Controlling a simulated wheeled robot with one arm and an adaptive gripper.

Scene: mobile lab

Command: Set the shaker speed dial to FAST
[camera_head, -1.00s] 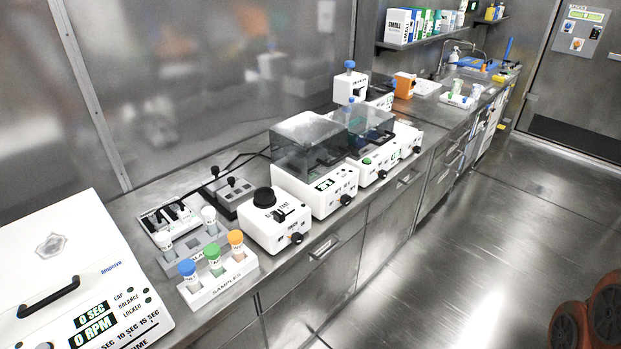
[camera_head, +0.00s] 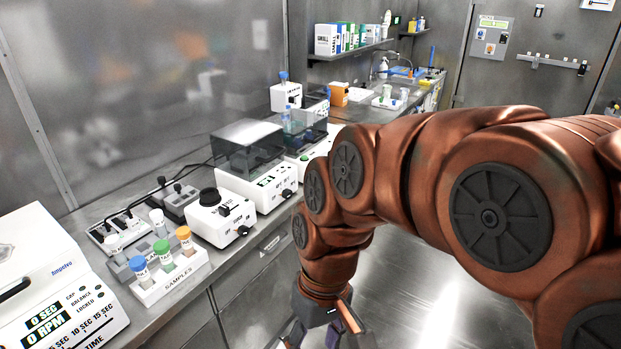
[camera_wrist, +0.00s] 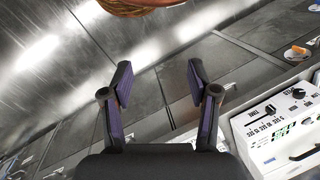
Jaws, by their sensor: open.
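In the head view, a white machine with a smoky clear lid (camera_head: 247,148) stands mid-bench, with a display and a black front dial (camera_head: 287,193). Left of it is a smaller white machine with a black round top (camera_head: 209,197) and a black front dial (camera_head: 243,230). I cannot tell which is the shaker; the dial markings are too small to read. My gripper (camera_wrist: 155,82) is open and empty in the wrist view, over the floor and in front of the cabinets. A white panel with black knobs (camera_wrist: 270,109) lies to its right, apart from the fingers.
A white sample rack (camera_head: 170,275) with coloured-cap tubes sits near the bench edge. A centrifuge-like machine (camera_head: 50,275) is at lower left. Another lidded machine (camera_head: 304,130) is partly hidden by my arm. The floor (camera_head: 440,270) is clear.

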